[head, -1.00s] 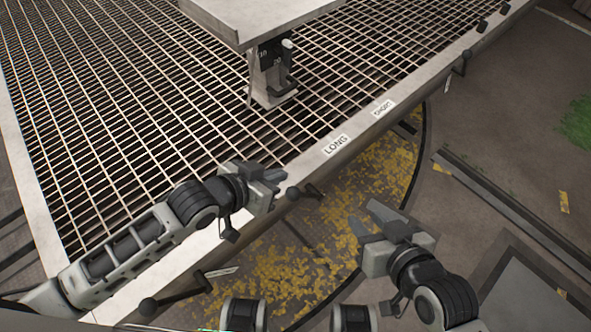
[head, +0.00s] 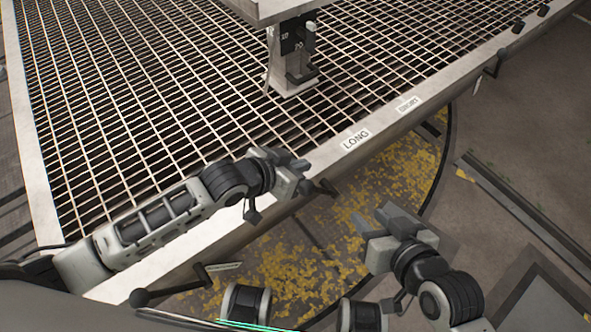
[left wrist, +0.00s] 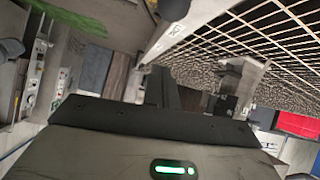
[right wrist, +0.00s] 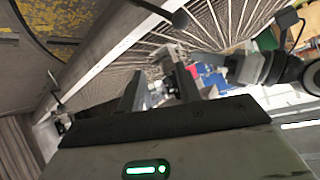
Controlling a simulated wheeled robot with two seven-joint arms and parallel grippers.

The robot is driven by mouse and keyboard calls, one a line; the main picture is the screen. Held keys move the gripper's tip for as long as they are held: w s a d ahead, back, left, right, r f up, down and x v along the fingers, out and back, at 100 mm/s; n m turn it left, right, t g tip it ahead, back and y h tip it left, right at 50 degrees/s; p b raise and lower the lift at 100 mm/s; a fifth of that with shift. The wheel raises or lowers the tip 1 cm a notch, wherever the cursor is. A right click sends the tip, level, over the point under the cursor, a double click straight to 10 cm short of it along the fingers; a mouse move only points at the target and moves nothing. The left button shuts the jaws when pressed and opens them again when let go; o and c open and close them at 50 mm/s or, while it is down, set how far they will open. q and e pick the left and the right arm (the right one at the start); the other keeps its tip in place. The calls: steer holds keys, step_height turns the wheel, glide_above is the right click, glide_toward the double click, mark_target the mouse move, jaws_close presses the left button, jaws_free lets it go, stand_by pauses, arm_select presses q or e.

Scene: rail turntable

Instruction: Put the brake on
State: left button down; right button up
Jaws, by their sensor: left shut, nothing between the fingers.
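No part in view is clearly marked as the brake. A post (head: 292,62) with a black plate, the figures 10 and 20 and a small handle stands on the grating. A black-knobbed lever (head: 141,297) sticks out at the lower left of the deck edge. Another dark lever (head: 326,187) sits at the edge just beside my left gripper, partly hidden by it. My left gripper (head: 298,162) is shut and empty above the deck edge; its fingers also show together in the left wrist view (left wrist: 160,87). My right gripper (head: 375,217) is open and empty over the pit; its fingers stand apart in the right wrist view (right wrist: 157,90).
The grated deck (head: 130,90) fills the upper left. LONG (head: 355,139) and SHORT (head: 407,104) labels lie on its pale rim. A rail (head: 525,215) runs at the right. Another lever (head: 497,63) hangs farther along.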

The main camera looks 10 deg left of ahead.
mark_target(307, 181)
arm_select(q)
steer(key=f+b, duration=0.1)
steer(key=f, duration=0.1)
steer(key=w+d+f+b, duration=0.1)
steer(key=f, duration=0.1)
steer(key=w+d+f+b, duration=0.1)
steer(key=shift+w+d+f, duration=0.15)
steer(key=shift+d+f, duration=0.05)
steer(key=shift+f, duration=0.2)
steer(key=shift+s+a+f, duration=0.25)
steer(key=shift+s, duration=0.15)
arm_select(e)
steer(key=shift+w+a+r+t+y, duration=0.1)
steer(key=shift+a+r+t+y, duration=0.2)
steer(key=shift+r+t, duration=0.3)
steer(key=shift+a+r+t+y, duration=0.3)
steer(key=shift+r+t, duration=0.1)
steer(key=shift+r, duration=0.25)
